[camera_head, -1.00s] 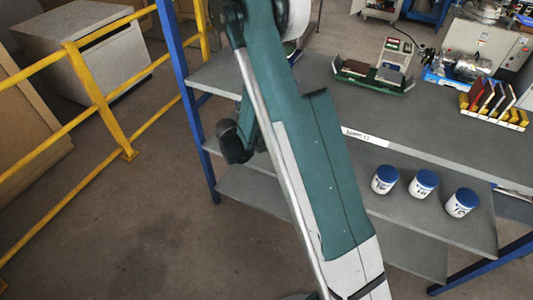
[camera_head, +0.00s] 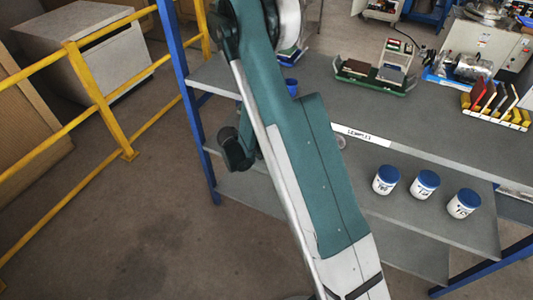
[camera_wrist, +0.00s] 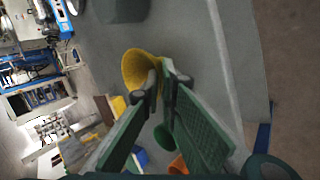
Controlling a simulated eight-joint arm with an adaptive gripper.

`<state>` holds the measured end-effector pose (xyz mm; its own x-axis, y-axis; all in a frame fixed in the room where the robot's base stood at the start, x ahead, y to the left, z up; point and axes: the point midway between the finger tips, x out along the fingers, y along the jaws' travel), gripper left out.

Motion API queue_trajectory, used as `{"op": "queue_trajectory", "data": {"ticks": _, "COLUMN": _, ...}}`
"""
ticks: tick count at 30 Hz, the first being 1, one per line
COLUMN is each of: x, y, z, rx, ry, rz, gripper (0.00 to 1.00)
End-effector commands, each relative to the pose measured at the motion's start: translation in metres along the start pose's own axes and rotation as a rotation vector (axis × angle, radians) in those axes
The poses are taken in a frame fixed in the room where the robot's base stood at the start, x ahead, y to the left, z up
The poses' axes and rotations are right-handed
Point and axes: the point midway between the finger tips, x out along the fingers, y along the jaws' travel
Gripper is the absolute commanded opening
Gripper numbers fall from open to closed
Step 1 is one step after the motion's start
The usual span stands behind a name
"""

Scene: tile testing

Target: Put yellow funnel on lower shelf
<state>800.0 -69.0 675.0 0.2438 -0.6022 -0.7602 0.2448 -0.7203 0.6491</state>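In the wrist view the yellow funnel (camera_wrist: 134,70) is at my gripper's fingertips, its wide mouth facing left and its narrow end between the tips. My gripper (camera_wrist: 162,74) has its two green-padded fingers nearly together and looks shut on that narrow end. The funnel looks larger than the others, so it seems to be above the shelf surface. In the head view my arm hides the gripper and the yellow funnel. The lower shelf (camera_head: 425,215) is below the grey upper shelf (camera_head: 440,140).
Three white jars with blue lids (camera_head: 424,185) stand on the lower shelf. A small blue item (camera_head: 291,86) is on the upper shelf beside my arm. A green funnel (camera_wrist: 163,136) and an orange one (camera_wrist: 178,165) show below the fingers. A blue post (camera_head: 190,110) stands left.

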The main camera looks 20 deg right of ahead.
Motion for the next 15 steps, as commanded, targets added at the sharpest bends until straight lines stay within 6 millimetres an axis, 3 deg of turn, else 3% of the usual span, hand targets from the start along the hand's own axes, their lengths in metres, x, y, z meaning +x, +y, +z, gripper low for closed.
{"op": "queue_trajectory", "data": {"ticks": 12, "x": 0.0025, "y": -0.0022, "z": 0.0002, "rx": 0.000, "ry": 0.000, "rz": 0.000, "gripper": 0.00}}
{"op": "queue_trajectory", "data": {"ticks": 15, "x": 0.0019, "y": -0.0017, "z": 0.0002, "rx": 0.000, "ry": 0.000, "rz": 0.000, "gripper": 0.14}}
